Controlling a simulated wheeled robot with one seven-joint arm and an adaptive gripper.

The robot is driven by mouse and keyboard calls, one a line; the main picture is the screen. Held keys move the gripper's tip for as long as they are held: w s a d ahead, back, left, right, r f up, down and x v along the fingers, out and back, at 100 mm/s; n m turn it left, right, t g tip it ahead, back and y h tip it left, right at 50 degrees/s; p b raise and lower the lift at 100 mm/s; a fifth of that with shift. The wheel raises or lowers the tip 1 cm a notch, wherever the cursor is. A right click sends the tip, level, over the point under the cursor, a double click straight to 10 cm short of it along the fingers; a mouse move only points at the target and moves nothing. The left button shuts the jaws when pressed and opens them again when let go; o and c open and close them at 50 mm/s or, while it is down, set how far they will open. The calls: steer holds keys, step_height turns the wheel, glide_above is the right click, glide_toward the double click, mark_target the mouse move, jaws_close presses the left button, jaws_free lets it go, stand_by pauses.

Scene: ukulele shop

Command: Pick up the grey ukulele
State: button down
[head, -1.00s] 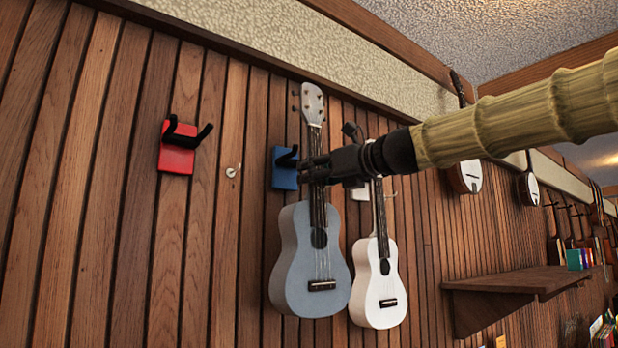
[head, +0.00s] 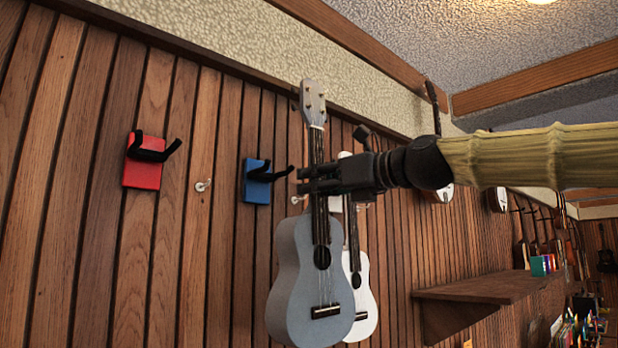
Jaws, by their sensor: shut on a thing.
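The grey ukulele (head: 303,286) hangs upright from my gripper (head: 308,181), with its headstock up and its strings facing the camera. My gripper is shut on its dark neck, above the body, and covers part of the neck. The ukulele is apart from the blue wall hook (head: 257,182), which stands empty to the left of the neck. The white ukulele (head: 362,296) is behind and to the right of the grey one, partly hidden by it and by my gripper.
An empty red hook (head: 142,172) and a small metal hook (head: 203,186) are on the slatted wood wall (head: 110,260) at the left. A wooden shelf (head: 485,288) juts out at the right. More instruments hang further back.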

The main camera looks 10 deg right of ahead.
steer(key=shift+s+a+b+v, duration=0.15)
steer(key=shift+b+v, duration=0.25)
steer(key=shift+v, duration=1)
steer(key=shift+s+a+b+v, duration=0.15)
steer(key=shift+b+v, duration=0.2)
steer(key=shift+v, duration=1)
